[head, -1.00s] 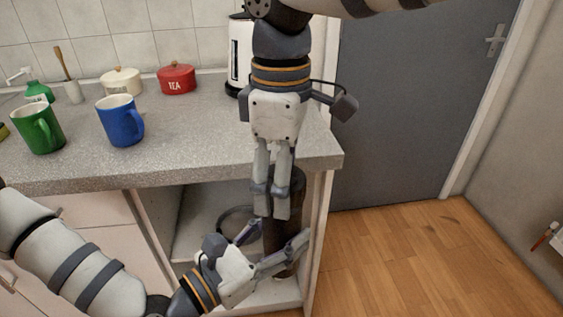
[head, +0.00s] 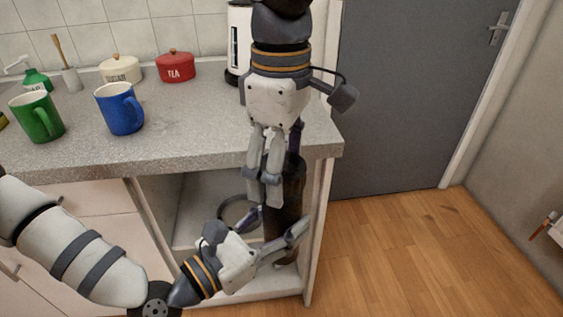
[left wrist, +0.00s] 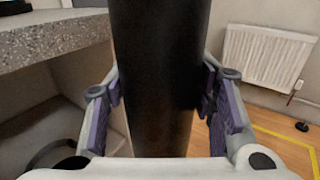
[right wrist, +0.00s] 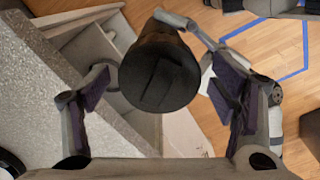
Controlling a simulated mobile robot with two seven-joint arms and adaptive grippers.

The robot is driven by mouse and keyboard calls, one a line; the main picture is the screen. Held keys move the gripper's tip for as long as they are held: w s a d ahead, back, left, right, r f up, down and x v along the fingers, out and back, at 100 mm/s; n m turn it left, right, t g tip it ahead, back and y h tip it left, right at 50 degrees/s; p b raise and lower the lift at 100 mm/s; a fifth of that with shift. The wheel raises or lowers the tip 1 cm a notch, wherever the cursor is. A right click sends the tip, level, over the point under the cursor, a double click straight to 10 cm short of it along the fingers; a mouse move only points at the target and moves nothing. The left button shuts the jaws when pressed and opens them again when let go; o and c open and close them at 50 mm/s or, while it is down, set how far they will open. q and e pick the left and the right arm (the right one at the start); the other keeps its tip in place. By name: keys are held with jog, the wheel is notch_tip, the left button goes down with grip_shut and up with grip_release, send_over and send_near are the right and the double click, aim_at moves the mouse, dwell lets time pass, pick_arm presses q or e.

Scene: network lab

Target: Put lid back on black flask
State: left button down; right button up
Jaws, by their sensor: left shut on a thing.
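The black flask (head: 287,205) is upright at the open right end of the cabinet, partly hidden by both grippers. My left gripper (head: 278,225) is shut around its body; in the left wrist view the flask (left wrist: 158,75) stands between the fingers. The right wrist view looks down on the flask's round dark top, which appears to be the black lid (right wrist: 160,75) seated on it, with a line across. My right gripper (head: 270,190) points down over the flask. Its fingers are spread apart on either side of the lid in the right wrist view, with gaps showing.
The grey worktop (head: 200,140) overhangs close beside the flask. It carries a blue mug (head: 118,112), a green mug (head: 36,118), a red tea tin (head: 174,66) and a white kettle (head: 236,45). A dark ring-shaped object (head: 226,214) is on the shelf. Wooden floor (head: 420,255) is clear at right.

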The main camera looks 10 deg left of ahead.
pick_arm(q)
jog(key=shift+r, duration=0.1)
pick_arm(e)
jog(key=shift+r, duration=0.1)
notch_tip(320, 180, up, 12)
dwell(0.4)
